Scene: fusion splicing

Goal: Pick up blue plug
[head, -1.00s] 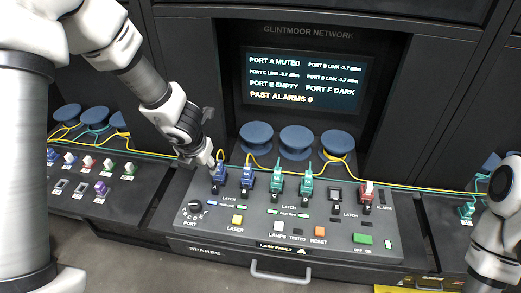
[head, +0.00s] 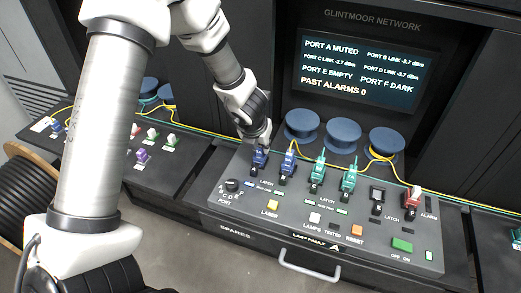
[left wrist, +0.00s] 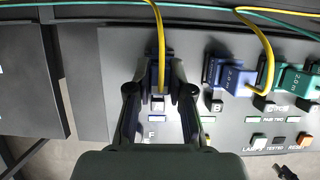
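A blue plug (head: 260,158) with a yellow cable stands upright in port A, at the left end of the grey panel (head: 225,208). My left gripper (head: 263,146) is right at it from above. In the left wrist view the two dark fingers (left wrist: 159,92) stand on either side of this blue plug (left wrist: 157,76), and its yellow cable runs up between them. Whether the fingers press on it I cannot tell. A second blue plug (head: 287,165) sits in port B; it also shows in the left wrist view (left wrist: 236,78). My right gripper is out of view.
Green plugs (head: 317,173) (head: 348,180) sit in ports C and D, and a red plug (head: 413,198) is in the right port. Blue round spools (head: 342,133) stand behind them. Yellow cable crosses the back. A side shelf (head: 120,165) holds loose connectors. A screen (head: 366,74) is above.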

